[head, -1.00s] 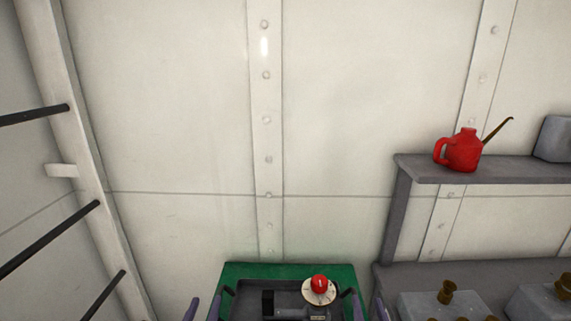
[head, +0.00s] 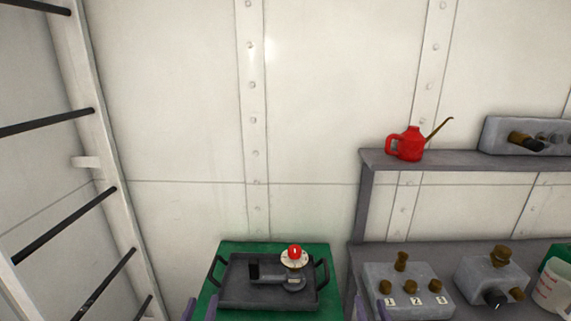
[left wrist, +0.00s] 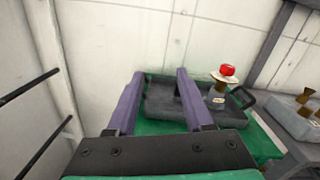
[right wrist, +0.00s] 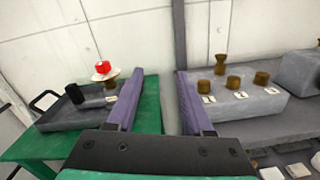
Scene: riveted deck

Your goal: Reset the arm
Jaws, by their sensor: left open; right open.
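My left gripper (head: 200,310) shows only its purple fingertips at the bottom of the head view. In the left wrist view it is open and empty (left wrist: 160,75), its fingers pointing toward the grey tray (left wrist: 160,112). My right gripper (head: 370,310) shows its fingertips at the bottom of the head view, right of the tray. In the right wrist view it is open and empty (right wrist: 162,74), between the tray side and the grey valve boxes. Most of both arms is hidden.
A green table (head: 225,247) bears the dark handled tray (head: 235,296), which holds a fitting with a red knob (head: 295,251). Right are a grey bench with valve boxes (head: 395,272), a shelf (head: 440,157) and a red oil can (head: 406,144). A ladder (head: 105,160) stands left.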

